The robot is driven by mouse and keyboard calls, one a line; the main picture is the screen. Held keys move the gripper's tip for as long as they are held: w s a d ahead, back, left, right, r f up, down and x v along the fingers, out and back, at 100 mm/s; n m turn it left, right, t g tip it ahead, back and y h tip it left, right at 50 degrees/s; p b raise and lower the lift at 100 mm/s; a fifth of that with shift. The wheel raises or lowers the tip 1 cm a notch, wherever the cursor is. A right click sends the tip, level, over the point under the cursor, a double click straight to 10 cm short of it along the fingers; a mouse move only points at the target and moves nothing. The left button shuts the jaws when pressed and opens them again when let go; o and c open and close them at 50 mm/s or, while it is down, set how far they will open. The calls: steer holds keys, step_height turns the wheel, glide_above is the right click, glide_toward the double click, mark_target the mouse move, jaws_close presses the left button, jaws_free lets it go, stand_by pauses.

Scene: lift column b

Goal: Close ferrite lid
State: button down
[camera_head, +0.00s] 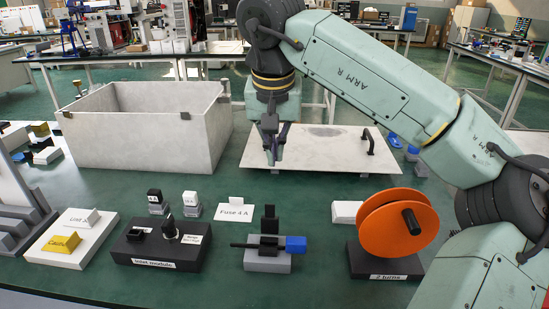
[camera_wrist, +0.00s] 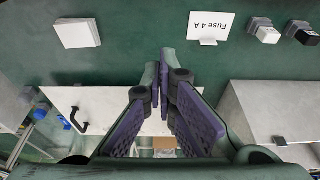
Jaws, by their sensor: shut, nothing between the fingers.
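The ferrite holder (camera_head: 268,263) is a grey block with black parts, on the green table at front centre in the head view. A black upright piece (camera_head: 270,219) stands at its back and looks like the raised lid. A black rod or cable with a blue end (camera_head: 296,244) lies across the holder. My gripper (camera_head: 273,160) points down, shut and empty, behind and above the holder, in front of the pale panel. In the wrist view my gripper's fingertips (camera_wrist: 160,66) are together over bare green table. The ferrite holder is not visible in the wrist view.
A large grey open box (camera_head: 140,130) stands back left; a pale panel with black handle (camera_head: 325,150) lies to its right. An orange spool (camera_head: 395,232) stands right of the holder. The black inlet module (camera_head: 160,245) and "Fuse 4 A" card (camera_head: 234,211) are left.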

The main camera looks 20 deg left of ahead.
mark_target(270, 219)
step_height(270, 219, down, 8)
steer(key=s+p, duration=0.1)
steer(key=s, duration=0.1)
steer(key=shift+d, duration=0.25)
steer(key=shift+s, duration=0.1)
stand_by(0.5)
